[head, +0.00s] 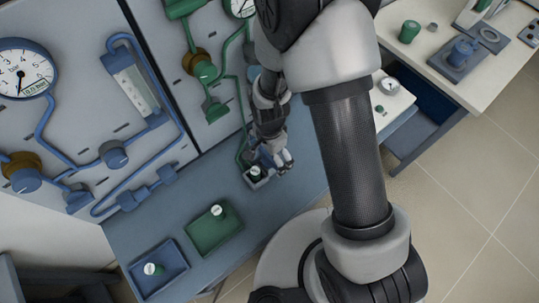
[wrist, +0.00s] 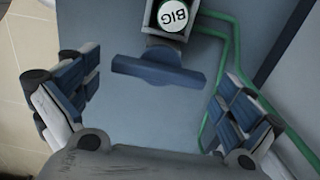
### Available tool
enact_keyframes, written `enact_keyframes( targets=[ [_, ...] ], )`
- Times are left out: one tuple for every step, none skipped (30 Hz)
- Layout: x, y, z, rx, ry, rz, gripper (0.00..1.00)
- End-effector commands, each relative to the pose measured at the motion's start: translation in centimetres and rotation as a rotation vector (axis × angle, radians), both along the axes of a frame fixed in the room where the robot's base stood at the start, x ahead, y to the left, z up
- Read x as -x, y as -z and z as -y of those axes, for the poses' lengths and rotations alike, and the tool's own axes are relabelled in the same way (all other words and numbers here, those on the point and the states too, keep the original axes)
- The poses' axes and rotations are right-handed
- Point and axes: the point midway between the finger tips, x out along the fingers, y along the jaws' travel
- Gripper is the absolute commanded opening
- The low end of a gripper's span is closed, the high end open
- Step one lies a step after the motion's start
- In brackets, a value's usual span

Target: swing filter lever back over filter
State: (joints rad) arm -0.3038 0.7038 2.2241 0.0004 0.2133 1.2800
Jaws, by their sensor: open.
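In the wrist view a dark blue lever (wrist: 158,68), a flat bar with a rounded middle, lies crosswise between my fingers. Just beyond it is a square grey holder (wrist: 149,28) with a round white-topped piece marked BIG (wrist: 174,16) inside. This may be the filter; the bar lies beside the white top, not over it. My gripper (wrist: 157,82) is open, one finger to each side of the bar, with gaps on both sides. In the head view my gripper (head: 277,160) is low over the blue bench by the grey holder (head: 258,182); the lever cannot be made out there.
Green pipe (wrist: 232,50) runs close by my right finger in the wrist view. A green tray (head: 226,241) and a blue tray (head: 172,281) lie on the bench (head: 165,222). A panel with gauges (head: 22,70) and pipes stands behind.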

Motion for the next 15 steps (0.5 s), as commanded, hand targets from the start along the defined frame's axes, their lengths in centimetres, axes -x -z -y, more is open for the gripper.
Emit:
enact_keyframes(
  targets=[
    [-0.01,0.17,-0.01,0.000,0.000,0.000,1.00],
    [-0.01,0.19,-0.01,0.000,0.000,0.000,1.00],
    [-0.01,0.20,-0.01,0.000,0.000,0.000,1.00],
    [-0.01,0.20,-0.01,0.000,0.000,0.000,1.00],
    [-0.02,0.19,-0.01,0.000,0.000,0.000,1.00],
    [-0.02,0.17,0.00,0.000,0.000,0.000,1.00],
    [-0.01,0.17,0.00,0.000,0.000,0.000,1.00],
    [-0.01,0.16,-0.01,0.000,0.000,0.000,1.00],
    [-0.01,0.16,-0.01,0.000,0.000,0.000,0.99],
    [-0.01,0.16,-0.01,0.000,0.000,0.000,0.97],
    [-0.01,0.16,-0.01,0.000,0.000,0.000,0.95],
    [-0.01,0.16,-0.01,0.000,0.000,0.000,0.92],
    [-0.01,0.16,-0.01,0.000,0.000,0.000,0.90],
    [-0.01,0.16,-0.01,0.000,0.000,0.000,0.88],
    [-0.01,0.16,-0.01,0.000,0.000,0.000,0.85]
  ],
)
